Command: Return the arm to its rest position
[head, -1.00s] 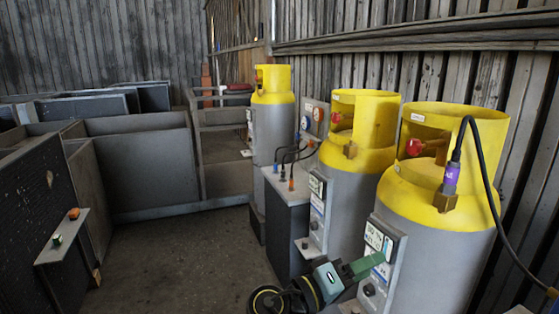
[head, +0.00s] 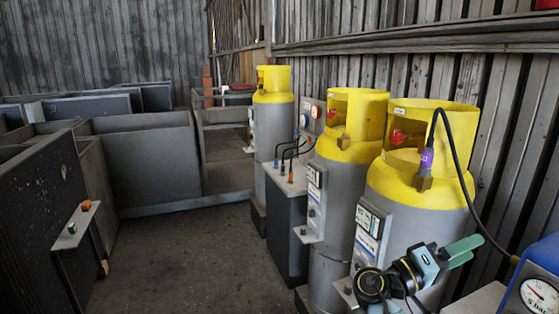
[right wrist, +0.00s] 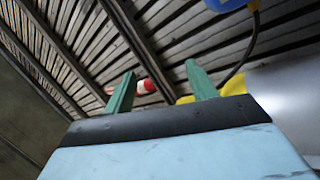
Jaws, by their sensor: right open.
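My right gripper (head: 464,250) shows at the lower right of the head view, in front of the nearest yellow-topped grey cylinder (head: 409,195). Its green fingers point right. In the right wrist view the two green fingers (right wrist: 161,88) stand apart with nothing between them, so it is open and empty. That view is tilted towards slatted boards, with a red and white object (right wrist: 146,87) beyond the fingers. My left gripper is not in view.
Two more yellow-topped cylinders (head: 347,170) (head: 272,125) stand along the plank wall. A blue device with a gauge (head: 541,290) is at the lower right, near my right gripper. A purple connector (head: 427,162) with a black hose sits on the nearest cylinder. Floor (head: 185,260) at left-centre is clear.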

